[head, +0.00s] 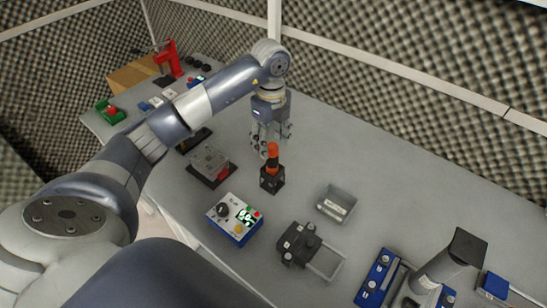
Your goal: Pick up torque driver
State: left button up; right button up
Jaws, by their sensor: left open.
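The torque driver (272,155) seems to be the item with an orange-red handle and a dark upper part. It stands upright in a small black holder (271,180) on the grey table. Its lower end is hidden in the holder. My left gripper (268,148) points down just behind and above the driver, with its fingers apart. The driver's top overlaps the fingers in the picture, and I cannot tell whether they touch. Nothing shows held in it. My right gripper is not in view.
A blue control box (235,218) stands in front of the holder. A grey bin (337,204) and a black fixture (297,243) are to the right. A dark plate with a metal block (209,164) is to the left. Bare table (400,195) lies at the back right, before the foam walls.

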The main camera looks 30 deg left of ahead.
aim_at(272, 157)
pick_arm(q)
jog(key=shift+s+f, duration=0.15)
jog(key=shift+f, duration=0.3)
jog(key=f+p, duration=0.1)
jog(key=f, duration=0.2)
jog(key=f+p, duration=0.1)
jog(key=f, duration=0.1)
jog(key=shift+w+p, duration=0.3)
jog(key=shift+f, duration=0.45)
jog(key=c, duration=1.2)
